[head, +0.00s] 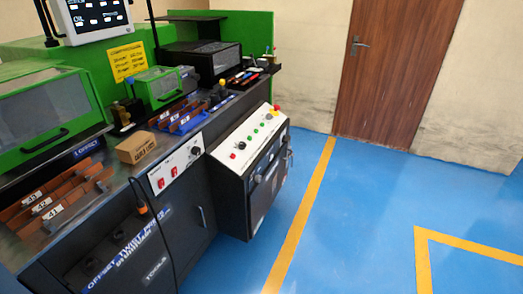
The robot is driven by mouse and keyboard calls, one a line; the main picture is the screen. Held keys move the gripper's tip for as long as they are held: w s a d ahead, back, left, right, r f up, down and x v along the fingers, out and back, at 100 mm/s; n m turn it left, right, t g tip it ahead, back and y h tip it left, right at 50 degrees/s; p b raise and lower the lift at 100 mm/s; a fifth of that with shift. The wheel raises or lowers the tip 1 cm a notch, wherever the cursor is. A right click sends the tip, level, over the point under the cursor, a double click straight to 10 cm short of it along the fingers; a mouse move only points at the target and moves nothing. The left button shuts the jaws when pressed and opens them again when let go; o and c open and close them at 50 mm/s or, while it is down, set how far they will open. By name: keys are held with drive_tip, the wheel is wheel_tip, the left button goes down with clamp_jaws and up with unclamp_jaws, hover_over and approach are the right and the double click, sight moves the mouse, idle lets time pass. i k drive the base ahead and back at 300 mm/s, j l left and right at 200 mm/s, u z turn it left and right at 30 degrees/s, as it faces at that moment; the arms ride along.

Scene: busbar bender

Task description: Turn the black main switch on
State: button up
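The busbar bender is a green and black machine along the left of the head view. A sloped white control panel (248,137) on the front of its right-hand cabinet carries a black knob (241,146), red and green buttons and a yellow-and-red button (276,108). A second white panel (175,166), further left, has two red switches (173,170) and a black round knob (195,151). I cannot tell which black control is the main switch, nor read its position. My gripper is not in view.
A cardboard box (135,147), copper bars (62,194) and blue trays (187,121) lie on the machine's bench. A screen (92,18) stands above it. The blue floor (340,215) to the right is clear, with yellow lines. A wooden door (393,65) is in the back wall.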

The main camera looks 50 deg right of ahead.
sight(285, 139)
drive_tip(key=k+l+z, duration=0.1)
drive_tip(key=l, duration=0.5)
drive_tip(key=k+l, duration=0.2)
drive_tip(key=l, duration=0.35)
drive_tip(key=k+l+z, duration=0.15)
drive_tip(key=l, duration=0.45)
drive_tip(key=k+l, duration=0.15)
drive_tip(key=l, duration=0.45)
drive_tip(key=k+l+z, duration=0.15)
drive_tip(key=l, duration=0.5)
drive_tip(key=l+z, duration=0.1)
drive_tip(key=l, duration=0.5)
